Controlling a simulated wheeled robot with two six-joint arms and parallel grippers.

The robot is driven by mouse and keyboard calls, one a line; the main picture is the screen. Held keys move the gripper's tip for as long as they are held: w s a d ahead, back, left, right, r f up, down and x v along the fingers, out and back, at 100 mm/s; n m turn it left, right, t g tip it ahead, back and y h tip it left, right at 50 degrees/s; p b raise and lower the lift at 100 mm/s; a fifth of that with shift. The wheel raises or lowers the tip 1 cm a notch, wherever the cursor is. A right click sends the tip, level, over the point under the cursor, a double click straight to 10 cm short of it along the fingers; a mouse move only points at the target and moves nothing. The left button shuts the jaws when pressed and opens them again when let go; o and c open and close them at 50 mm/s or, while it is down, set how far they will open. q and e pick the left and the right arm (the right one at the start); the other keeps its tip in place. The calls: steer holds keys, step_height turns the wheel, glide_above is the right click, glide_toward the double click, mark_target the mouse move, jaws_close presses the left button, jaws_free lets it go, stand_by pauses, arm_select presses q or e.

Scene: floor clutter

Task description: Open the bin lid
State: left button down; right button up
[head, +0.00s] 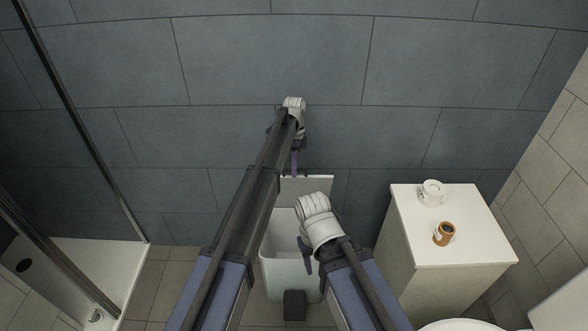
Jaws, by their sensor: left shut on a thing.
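The white bin (285,278) stands on the floor against the tiled wall, with a dark pedal at its front. Its lid (318,187) is raised and stands roughly upright at the back, so part of the bin's inside shows. My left gripper (295,172) reaches down from above and is shut on the lid's upper edge. My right gripper (306,262) hangs over the right part of the bin's opening; its fingers show too little to tell open from shut.
A white cabinet (455,255) stands to the right, bearing a white mug (432,193) and a brown cup (444,234). A white toilet (462,326) is at the lower right. A shower tray (95,262) with a glass-panel frame is at the left. Some tiled floor is free between tray and bin.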

arm_select(q)
steer(key=c, duration=0.9)
jaws_free()
steer(key=p+v, duration=0.7)
steer(key=shift+w+r+p, duration=0.15)
steer(key=shift+r+p, duration=0.15)
steer(key=shift+r, duration=0.05)
